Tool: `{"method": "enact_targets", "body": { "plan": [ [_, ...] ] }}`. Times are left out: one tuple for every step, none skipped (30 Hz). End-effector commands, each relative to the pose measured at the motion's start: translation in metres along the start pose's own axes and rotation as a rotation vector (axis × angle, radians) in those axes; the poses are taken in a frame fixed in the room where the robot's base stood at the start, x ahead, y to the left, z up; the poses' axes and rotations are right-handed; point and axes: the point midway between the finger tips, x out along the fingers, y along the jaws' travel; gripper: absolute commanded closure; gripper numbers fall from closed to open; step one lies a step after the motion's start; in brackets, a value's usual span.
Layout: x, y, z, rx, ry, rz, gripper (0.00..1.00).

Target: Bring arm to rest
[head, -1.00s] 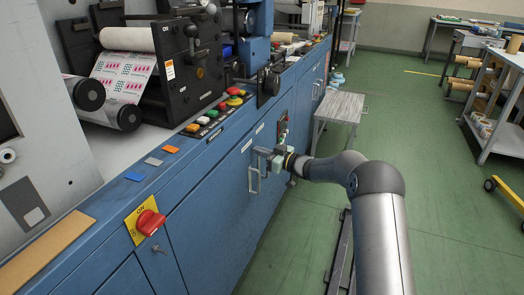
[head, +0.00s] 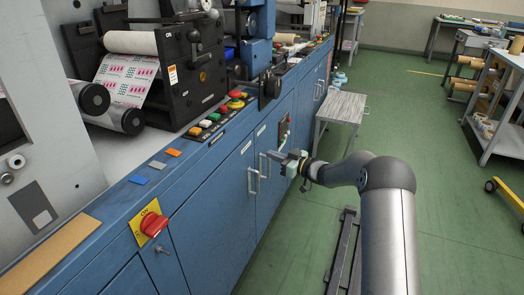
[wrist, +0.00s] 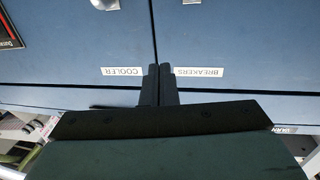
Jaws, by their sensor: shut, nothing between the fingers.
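My gripper (head: 275,155) is in front of the blue cabinet doors (head: 222,190) of the machine, near the tops of two upright metal handles. In the wrist view its two dark fingers (wrist: 159,85) are together with nothing between them. They point at the seam between two doors labelled COOLER (wrist: 122,71) and BREAKERS (wrist: 199,72), which read upside down there. Both doors look closed. I cannot tell from the views how far the fingertips are from the doors.
A red rotary switch (head: 153,223) on a yellow plate and coloured push buttons (head: 215,118) sit on the machine's left part. A small grey table (head: 341,108) stands beyond my gripper. A shelf cart (head: 497,115) is at right.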

Motion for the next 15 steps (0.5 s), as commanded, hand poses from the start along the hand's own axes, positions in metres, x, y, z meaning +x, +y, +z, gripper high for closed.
{"method": "enact_targets", "body": {
  "plan": [
    [-0.014, 0.003, -0.004, 0.001, 0.0, 0.003, 1.0],
    [-0.021, 0.005, -0.003, 0.002, -0.001, 0.004, 1.0],
    [-0.03, 0.006, -0.003, 0.002, 0.0, 0.003, 1.0],
    [-0.037, 0.007, -0.003, 0.002, -0.001, 0.003, 1.0],
    [-0.043, 0.009, -0.002, 0.001, -0.002, 0.004, 1.0],
    [-0.05, 0.009, -0.002, 0.001, -0.002, 0.002, 1.0],
    [-0.055, 0.01, -0.002, 0.001, -0.002, 0.002, 1.0],
    [-0.06, 0.011, -0.002, 0.001, -0.001, 0.003, 1.0],
    [-0.065, 0.012, -0.001, 0.0, -0.001, 0.003, 1.0],
    [-0.068, 0.013, -0.001, 0.0, 0.0, 0.002, 1.0],
    [-0.071, 0.013, -0.001, 0.0, 0.0, 0.001, 1.0],
    [-0.074, 0.013, 0.0, 0.001, -0.001, 0.001, 1.0],
    [-0.076, 0.014, -0.001, 0.0, -0.002, 0.002, 1.0],
    [-0.078, 0.014, -0.003, -0.001, -0.004, 0.006, 1.0],
    [-0.079, 0.015, -0.009, -0.005, -0.01, 0.019, 1.0]
  ]
}}
